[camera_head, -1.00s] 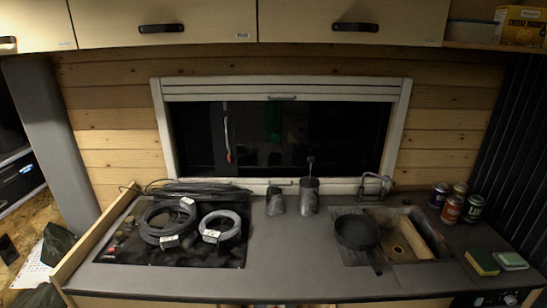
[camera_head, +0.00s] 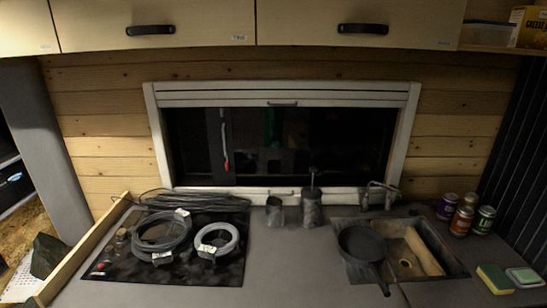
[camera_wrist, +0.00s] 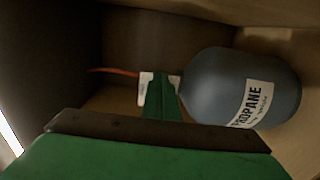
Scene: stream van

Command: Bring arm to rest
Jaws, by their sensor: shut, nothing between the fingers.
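My gripper (camera_wrist: 160,82) shows in the wrist view as green fingers, shut with nothing between them. Its wide green and brown body fills the bottom of that view. The fingers overlap a white label in the picture, just left of a grey propane bottle (camera_wrist: 228,72); I cannot tell whether they touch anything. My arm and gripper do not show in the head view.
The wrist view shows wooden compartment walls around the bottle and a thin red hose (camera_wrist: 112,72). In the head view, a counter (camera_head: 290,265) holds coiled cables (camera_head: 161,233), a pan (camera_head: 361,243) in the sink, several cans (camera_head: 461,221) and sponges (camera_head: 495,279).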

